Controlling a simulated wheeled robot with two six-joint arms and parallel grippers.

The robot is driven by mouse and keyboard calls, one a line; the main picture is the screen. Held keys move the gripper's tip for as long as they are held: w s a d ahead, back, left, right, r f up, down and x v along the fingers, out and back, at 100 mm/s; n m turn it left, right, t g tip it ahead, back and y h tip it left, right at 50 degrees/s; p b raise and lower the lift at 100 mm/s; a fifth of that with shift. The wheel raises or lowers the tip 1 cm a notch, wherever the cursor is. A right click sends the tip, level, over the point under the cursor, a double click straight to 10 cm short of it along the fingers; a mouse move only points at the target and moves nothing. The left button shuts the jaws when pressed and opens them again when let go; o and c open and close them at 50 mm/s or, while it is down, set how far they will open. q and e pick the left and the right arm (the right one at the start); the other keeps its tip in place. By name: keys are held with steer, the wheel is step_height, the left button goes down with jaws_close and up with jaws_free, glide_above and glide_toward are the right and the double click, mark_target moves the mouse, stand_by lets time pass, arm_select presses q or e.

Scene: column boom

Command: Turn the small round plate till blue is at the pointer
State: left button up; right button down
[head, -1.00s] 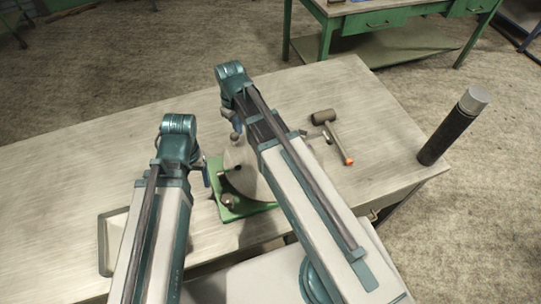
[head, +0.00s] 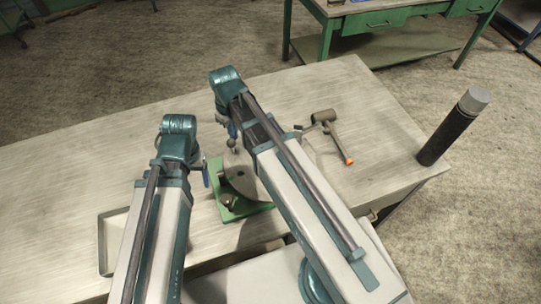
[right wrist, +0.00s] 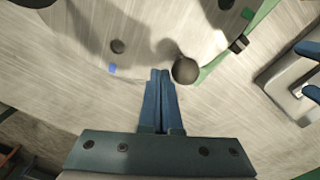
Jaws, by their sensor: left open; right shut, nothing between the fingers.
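The small round plate (head: 239,173) sits on a green base (head: 229,212), partly hidden by my right arm in the head view. In the right wrist view the pale plate (right wrist: 150,35) shows a blue mark (right wrist: 112,68) at its rim, a small dark peg (right wrist: 117,46) and a round brown knob (right wrist: 185,70). A dark stub (right wrist: 238,43) stands beside the rim; I cannot tell whether it is the pointer. My right gripper (right wrist: 159,72) is shut and empty, its tips just left of the knob. My left gripper (head: 206,172) is open, left of the plate and apart from it.
A mallet (head: 325,118) with an orange-tipped handle lies right of my right arm. A black cylinder with a grey top (head: 453,128) stands at the table's right end. A shallow tray (head: 103,245) lies at the front left. The table's back left is clear.

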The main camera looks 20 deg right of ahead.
mark_target(228, 145)
steer(key=shift+s+a, duration=0.3)
steer(key=shift+a, duration=0.05)
steer(key=shift+s, duration=0.1)
steer(key=shift+s+a, duration=0.55)
steer(key=shift+s, duration=0.2)
stand_by(0.3)
steer(key=shift+s+a, duration=0.45)
steer(key=shift+s, duration=0.3)
steer(key=shift+s+a, duration=0.35)
steer(key=shift+s, duration=0.45)
